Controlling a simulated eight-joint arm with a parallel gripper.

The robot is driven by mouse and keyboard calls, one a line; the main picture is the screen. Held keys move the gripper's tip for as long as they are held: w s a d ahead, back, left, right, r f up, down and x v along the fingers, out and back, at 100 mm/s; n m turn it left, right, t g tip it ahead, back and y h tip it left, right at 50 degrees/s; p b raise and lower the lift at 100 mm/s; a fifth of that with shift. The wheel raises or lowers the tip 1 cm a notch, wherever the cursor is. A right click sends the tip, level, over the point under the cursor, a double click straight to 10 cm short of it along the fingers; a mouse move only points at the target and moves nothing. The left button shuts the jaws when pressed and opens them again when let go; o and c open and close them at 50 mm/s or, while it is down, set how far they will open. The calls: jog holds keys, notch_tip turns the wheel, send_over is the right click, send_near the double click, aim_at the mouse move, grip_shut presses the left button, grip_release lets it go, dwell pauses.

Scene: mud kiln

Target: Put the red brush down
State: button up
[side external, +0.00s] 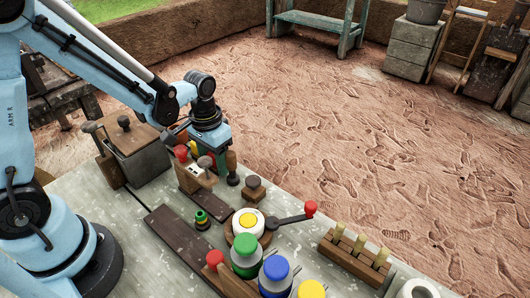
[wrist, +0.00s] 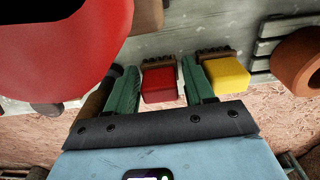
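In the wrist view, the red brush (wrist: 159,86) is a red block with a brown bristle strip at its far end. It sits between the two green fingers of my gripper (wrist: 161,84), with a narrow gap visible on each side, so the fingers look open around it. A yellow brush (wrist: 228,75) of the same shape lies just right of the right finger. In the side view, my gripper (side external: 212,158) is low over the far edge of the worktable (side external: 130,215). Small red parts show beside it there; which is the brush I cannot tell.
In the side view, a wooden box (side external: 128,140) stands left of my gripper. A green-capped jar (side external: 245,250), a blue-capped jar (side external: 275,272) and a wooden rack (side external: 353,258) stand nearer the front. In the wrist view, a large red object (wrist: 75,75) fills the upper left.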

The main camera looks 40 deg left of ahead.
notch_tip(320, 180, up, 12)
jog(key=shift+s+r+t, duration=0.25)
jog(key=shift+s+t, duration=0.65)
jog(key=shift+t, duration=0.25)
jog(key=shift+s+r+t, duration=0.2)
jog(key=shift+s+t, duration=0.75)
jog(key=shift+t, duration=0.25)
jog(key=shift+s+r+t, duration=0.25)
jog(key=shift+s+t, duration=0.65)
jog(key=shift+t, duration=0.25)
jog(key=shift+c, duration=0.2)
